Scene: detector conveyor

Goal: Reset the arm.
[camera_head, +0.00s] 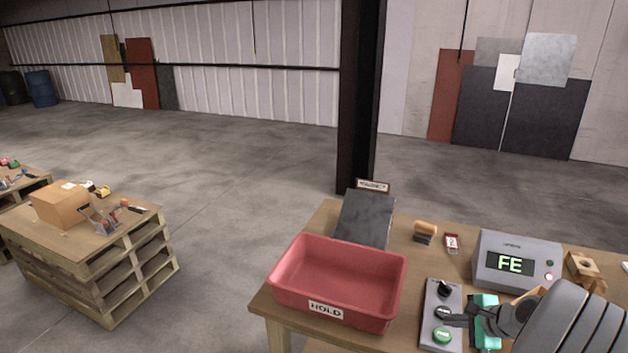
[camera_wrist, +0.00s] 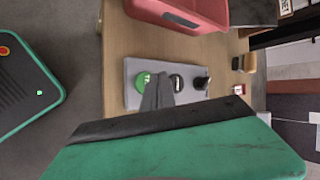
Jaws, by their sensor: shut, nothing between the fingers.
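My gripper (camera_head: 449,319) is at the front of the bench, its dark fingers shut and empty. In the head view my arm reaches in from the lower right, and the fingers lie over the middle of a grey control panel (camera_head: 430,322). In the wrist view the closed fingers (camera_wrist: 157,78) overlap the panel (camera_wrist: 133,68) between its green button (camera_wrist: 142,83) and a dark middle control (camera_wrist: 177,84). A black knob (camera_wrist: 202,84) sits at the panel's other end. Whether the fingertips touch the panel cannot be told.
A red bin labelled HOLD (camera_head: 325,310) stands left of the panel. A grey display box reading FE (camera_head: 517,262), a stamp-like tool (camera_head: 425,232) and a small red-and-white item (camera_head: 452,243) sit behind. A dark sloped plate (camera_head: 365,219) is behind the bin. A pallet stack (camera_head: 110,270) stands left across open floor.

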